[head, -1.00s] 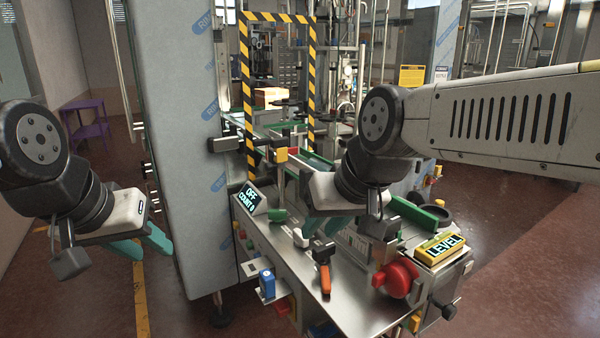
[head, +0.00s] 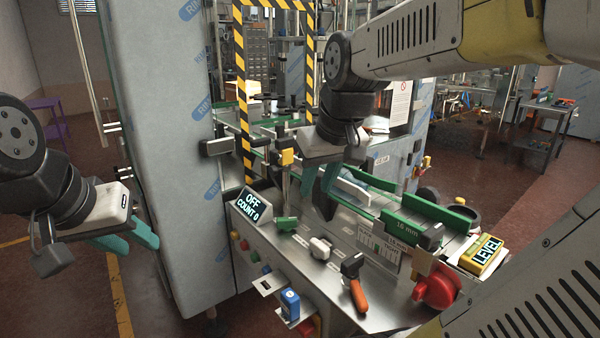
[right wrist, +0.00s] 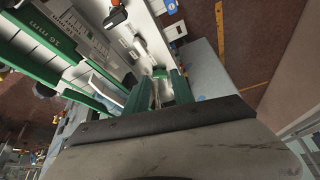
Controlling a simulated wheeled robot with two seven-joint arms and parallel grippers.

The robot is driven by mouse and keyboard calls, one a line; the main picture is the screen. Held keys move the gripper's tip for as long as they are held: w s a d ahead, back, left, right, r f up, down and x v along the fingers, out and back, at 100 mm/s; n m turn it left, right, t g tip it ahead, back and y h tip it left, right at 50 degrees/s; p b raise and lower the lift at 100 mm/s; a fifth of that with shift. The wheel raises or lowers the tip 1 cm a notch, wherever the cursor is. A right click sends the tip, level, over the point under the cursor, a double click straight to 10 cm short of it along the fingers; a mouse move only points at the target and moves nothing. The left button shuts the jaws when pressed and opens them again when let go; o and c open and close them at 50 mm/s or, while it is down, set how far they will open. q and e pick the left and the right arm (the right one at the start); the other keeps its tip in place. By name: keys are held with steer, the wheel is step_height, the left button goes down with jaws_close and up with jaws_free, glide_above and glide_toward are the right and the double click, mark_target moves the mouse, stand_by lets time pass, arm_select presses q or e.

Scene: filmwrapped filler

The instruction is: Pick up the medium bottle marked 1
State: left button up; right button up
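I cannot make out a bottle marked 1 in either view. My right gripper (head: 320,182) hangs over the machine's conveyor, its two green fingers pointing down and apart. In the right wrist view the fingers (right wrist: 161,90) also stand apart, with a greyish, unclear patch between them; I cannot tell if it is an object or the machine behind. A pale, bluish shape (head: 352,188) lies just right of the fingers, partly hidden and unclear. My left gripper (head: 130,241) is open and empty, left of the grey cabinet.
The conveyor has green guide rails (head: 415,228) and a steel front deck (head: 330,270). A tall grey cabinet (head: 165,130) stands left.

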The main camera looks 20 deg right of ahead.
steer(key=w+d+r+n+g+h, duration=0.1)
steer(key=w+d+g+h, duration=0.1)
steer(key=w+d, duration=0.55)
steer(key=n+g, duration=0.2)
glide_above(355, 180)
steer(key=a, duration=0.2)
step_height(355, 180, down, 5)
steer(key=shift+h, duration=0.4)
steer(key=f, duration=0.2)
steer(key=d+f, duration=0.1)
steer(key=f, duration=0.1)
steer(key=d+f, duration=0.1)
steer(key=f, duration=0.1)
steer(key=shift+f, duration=0.3)
steer(key=shift+c, duration=0.3)
jaws_close()
